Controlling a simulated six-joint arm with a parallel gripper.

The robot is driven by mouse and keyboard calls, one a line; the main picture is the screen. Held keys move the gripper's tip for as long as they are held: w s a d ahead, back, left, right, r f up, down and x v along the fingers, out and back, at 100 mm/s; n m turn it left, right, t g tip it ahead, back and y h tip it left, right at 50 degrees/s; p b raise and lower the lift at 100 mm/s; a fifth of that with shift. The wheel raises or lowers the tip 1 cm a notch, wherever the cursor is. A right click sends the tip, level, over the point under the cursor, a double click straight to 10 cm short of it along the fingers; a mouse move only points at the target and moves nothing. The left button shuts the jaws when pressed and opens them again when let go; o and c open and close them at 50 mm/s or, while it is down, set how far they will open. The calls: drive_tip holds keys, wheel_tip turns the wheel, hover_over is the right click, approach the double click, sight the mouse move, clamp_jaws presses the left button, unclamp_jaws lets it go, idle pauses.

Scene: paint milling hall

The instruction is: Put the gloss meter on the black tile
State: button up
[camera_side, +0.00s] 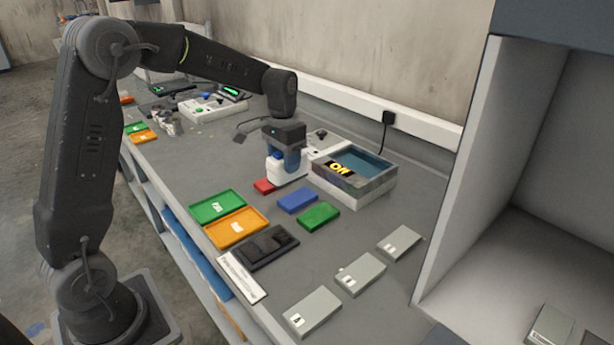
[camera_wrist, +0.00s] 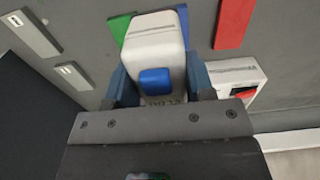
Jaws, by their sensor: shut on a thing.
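My gripper (camera_side: 285,158) points down over the middle of the bench with its blue fingers shut on the gloss meter (camera_side: 280,174), a white device. In the wrist view the gloss meter (camera_wrist: 157,40) shows a blue button and sits between both fingers. I cannot tell whether its underside touches the bench. A black, tray-like piece (camera_side: 268,246) with darker blocks on it lies nearer the bench's front edge, apart from the gripper. It looks like the black tile's place; which part is the tile is unclear.
Red (camera_side: 264,186), blue (camera_side: 298,200) and green (camera_side: 318,216) tiles lie near the gripper. Green (camera_side: 217,206) and orange (camera_side: 236,228) trays are at left. A box with a blue inside (camera_side: 372,168) stands right. Several grey blocks (camera_side: 361,274) lie at front right.

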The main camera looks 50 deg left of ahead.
drive_tip(key=s+a+r, duration=0.1)
drive_tip(key=s+a, duration=0.1)
drive_tip(key=s, duration=0.7)
drive_tip(key=s+a+r, duration=0.1)
drive_tip(key=s+r, duration=0.1)
drive_tip(key=s, duration=0.6)
drive_tip(key=shift+w+d+f, duration=0.9)
drive_tip(key=shift+d+f, duration=0.7)
drive_tip(key=shift+f, duration=0.3)
drive_tip(key=shift+w+d+f, duration=0.9)
drive_tip(key=shift+d+f, duration=0.65)
drive_tip(key=shift+f, duration=0.35)
drive_tip(key=shift+w+d+f, duration=0.9)
drive_tip(key=shift+d+f, duration=0.7)
drive_tip(key=shift+f, duration=0.3)
drive_tip(key=o, duration=1.3)
drive_tip(key=shift+f, duration=0.15)
